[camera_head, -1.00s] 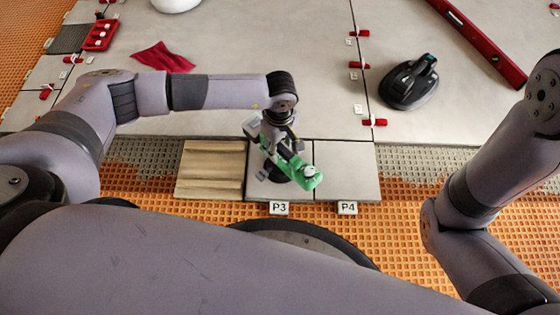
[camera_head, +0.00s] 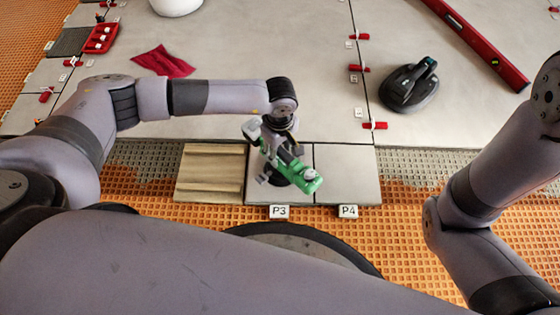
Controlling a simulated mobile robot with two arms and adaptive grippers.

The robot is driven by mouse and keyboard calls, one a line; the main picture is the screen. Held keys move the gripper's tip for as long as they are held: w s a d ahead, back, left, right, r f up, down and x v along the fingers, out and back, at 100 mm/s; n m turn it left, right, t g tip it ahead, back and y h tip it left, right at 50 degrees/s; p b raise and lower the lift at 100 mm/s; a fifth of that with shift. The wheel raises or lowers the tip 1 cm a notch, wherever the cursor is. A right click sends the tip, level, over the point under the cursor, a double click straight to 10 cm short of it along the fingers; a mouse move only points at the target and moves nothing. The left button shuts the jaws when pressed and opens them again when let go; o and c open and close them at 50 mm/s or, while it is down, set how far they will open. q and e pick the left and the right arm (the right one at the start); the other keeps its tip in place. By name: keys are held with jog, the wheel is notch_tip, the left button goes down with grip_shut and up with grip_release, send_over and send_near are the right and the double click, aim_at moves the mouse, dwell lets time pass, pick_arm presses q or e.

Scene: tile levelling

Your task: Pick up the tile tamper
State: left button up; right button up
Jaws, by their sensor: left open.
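The tile tamper looks like the green tool (camera_head: 306,180) with a dark round base, sitting on the grey tile behind the P3 label (camera_head: 279,211). Its green body slants from upper left to lower right. My left gripper (camera_head: 279,160) points down over the tamper, with its fingers open around or beside the body; I cannot tell whether they touch it. The gripper and wrist hide part of the tamper's middle. My right arm enters at the right edge; its gripper is out of view.
A black suction-cup tool (camera_head: 408,88) stands on the large tile, with a red level (camera_head: 478,43) at upper right. A red cloth (camera_head: 162,61), a red tray (camera_head: 102,38) and several red clips lie around. A wooden-look tile (camera_head: 211,172) lies left of the tamper.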

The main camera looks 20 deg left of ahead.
pick_arm(q)
grip_shut()
dwell(0.4)
jog(key=shift+r, duration=0.1)
